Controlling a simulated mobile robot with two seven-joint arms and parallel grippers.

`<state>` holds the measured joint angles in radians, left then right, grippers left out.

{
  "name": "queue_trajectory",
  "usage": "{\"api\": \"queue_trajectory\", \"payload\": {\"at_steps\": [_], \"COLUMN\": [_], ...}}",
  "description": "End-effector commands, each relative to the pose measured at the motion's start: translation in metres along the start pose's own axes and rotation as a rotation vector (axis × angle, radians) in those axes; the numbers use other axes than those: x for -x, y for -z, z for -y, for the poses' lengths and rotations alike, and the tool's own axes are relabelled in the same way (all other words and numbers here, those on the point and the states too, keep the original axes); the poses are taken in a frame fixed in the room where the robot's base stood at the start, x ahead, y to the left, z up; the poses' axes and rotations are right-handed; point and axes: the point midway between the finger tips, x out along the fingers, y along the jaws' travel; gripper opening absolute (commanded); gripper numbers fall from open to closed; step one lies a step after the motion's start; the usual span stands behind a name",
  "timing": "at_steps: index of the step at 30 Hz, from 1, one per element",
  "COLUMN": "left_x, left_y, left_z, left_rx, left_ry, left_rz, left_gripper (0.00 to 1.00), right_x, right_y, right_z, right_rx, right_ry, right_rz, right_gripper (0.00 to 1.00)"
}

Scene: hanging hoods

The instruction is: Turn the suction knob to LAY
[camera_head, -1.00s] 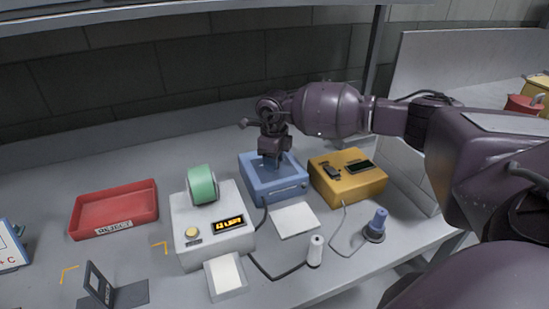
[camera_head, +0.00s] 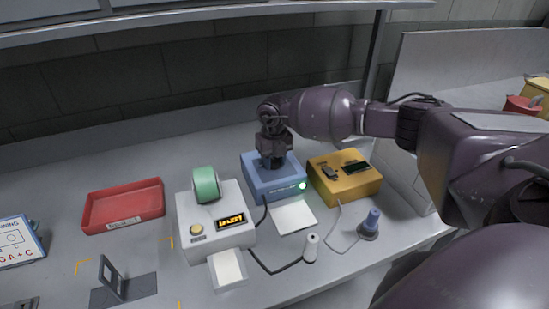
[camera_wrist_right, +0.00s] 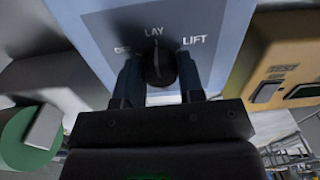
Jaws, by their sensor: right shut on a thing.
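The blue suction box (camera_head: 258,181) stands on the bench, with a lit green light at its front right corner. Its dark round knob (camera_wrist_right: 157,65) is on the top face, with the labels LAY above it, LIFT to the right and a partly covered label to the left. A pale mark on the knob points up toward LAY. My right gripper (camera_head: 272,163) is over the box from above. In the wrist view its two fingers (camera_wrist_right: 158,80) are shut on the knob, one on each side. My left gripper is not in view.
A grey box (camera_head: 210,238) with a green tape roll (camera_head: 206,184) stands left of the blue box, a yellow box (camera_head: 345,186) close on its right. A red tray (camera_head: 123,206) is at left.

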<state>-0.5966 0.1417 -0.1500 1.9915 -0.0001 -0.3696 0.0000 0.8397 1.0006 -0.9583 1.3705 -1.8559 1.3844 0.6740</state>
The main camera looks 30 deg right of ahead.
Motion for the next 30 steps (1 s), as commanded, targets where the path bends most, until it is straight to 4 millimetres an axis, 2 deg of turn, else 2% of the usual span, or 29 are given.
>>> {"api": "queue_trajectory", "payload": {"at_steps": [18, 19, 24, 30], "left_x": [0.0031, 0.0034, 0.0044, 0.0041], "left_y": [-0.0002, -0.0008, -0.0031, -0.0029], "left_z": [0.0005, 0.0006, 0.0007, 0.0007], "left_rx": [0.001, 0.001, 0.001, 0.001], "left_ry": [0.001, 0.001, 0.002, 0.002], "left_rz": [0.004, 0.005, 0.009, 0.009], "left_gripper": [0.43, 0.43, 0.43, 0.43], "right_x": [0.0009, 0.0009, 0.0007, 0.0003], "right_y": [-0.0008, -0.0008, -0.0006, -0.0003], "right_z": [0.0002, 0.0002, 0.0001, 0.0000], "right_rx": [-0.044, -0.044, -0.044, -0.044], "right_ry": [0.000, 0.000, 0.000, 0.000], "right_rz": [0.002, 0.002, 0.002, 0.001], "right_gripper": [0.12, 0.37, 0.61, 0.61]}}
